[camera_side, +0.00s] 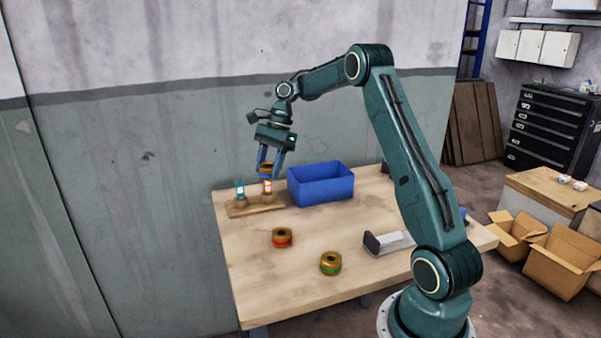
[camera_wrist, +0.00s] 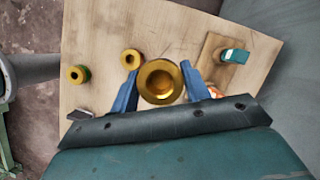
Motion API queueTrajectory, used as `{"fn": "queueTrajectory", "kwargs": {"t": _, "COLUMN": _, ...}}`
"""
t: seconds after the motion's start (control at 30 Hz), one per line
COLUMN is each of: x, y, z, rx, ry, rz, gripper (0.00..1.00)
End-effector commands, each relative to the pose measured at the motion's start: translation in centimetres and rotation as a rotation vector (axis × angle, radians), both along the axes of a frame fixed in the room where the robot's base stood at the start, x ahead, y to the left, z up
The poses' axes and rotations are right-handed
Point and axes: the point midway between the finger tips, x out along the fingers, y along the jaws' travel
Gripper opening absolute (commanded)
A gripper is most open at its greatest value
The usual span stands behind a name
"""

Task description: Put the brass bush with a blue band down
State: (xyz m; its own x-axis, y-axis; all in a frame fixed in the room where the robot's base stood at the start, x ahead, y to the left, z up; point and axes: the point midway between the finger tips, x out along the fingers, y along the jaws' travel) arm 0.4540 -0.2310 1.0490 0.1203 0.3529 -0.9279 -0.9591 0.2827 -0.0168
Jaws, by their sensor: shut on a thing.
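The brass bush with a blue band (camera_side: 266,171) is held between the fingers of my gripper (camera_side: 270,168), above the wooden board (camera_side: 240,211). In the wrist view the bush (camera_wrist: 160,84) shows its round flange and bore, a finger on each side. In the side view a peg with a red and white marking (camera_side: 267,188) shows just under the bush. In the wrist view an orange-red part (camera_wrist: 214,92) shows beside the right finger, partly hidden. I cannot tell whether the bush touches the peg. A teal-topped peg (camera_side: 239,188) stands left on the board.
A blue bin (camera_side: 321,186) stands right of the board. A red-banded bush (camera_side: 281,238) and a green-banded bush (camera_side: 330,263) rest on the table nearer the front. A grey and black fixture (camera_side: 388,243) lies to the right. The table's front left is clear.

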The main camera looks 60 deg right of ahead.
Motion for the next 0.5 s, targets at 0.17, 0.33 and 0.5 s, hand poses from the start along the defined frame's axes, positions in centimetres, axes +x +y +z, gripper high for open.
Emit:
{"fn": "queueTrajectory", "kwargs": {"t": 0.17, "x": 0.7, "y": -5.4, "z": -1.6, "rx": 0.001, "ry": -0.005, "rz": -0.131, "gripper": 0.09}}
{"fn": "queueTrajectory", "kwargs": {"t": 0.33, "x": 0.6, "y": -10.3, "z": -3.2, "rx": 0.003, "ry": -0.009, "rz": -0.253, "gripper": 0.09}}
{"fn": "queueTrajectory", "kwargs": {"t": 0.5, "x": 0.0, "y": -14.7, "z": -4.9, "rx": 0.006, "ry": -0.012, "rz": -0.369, "gripper": 0.09}}
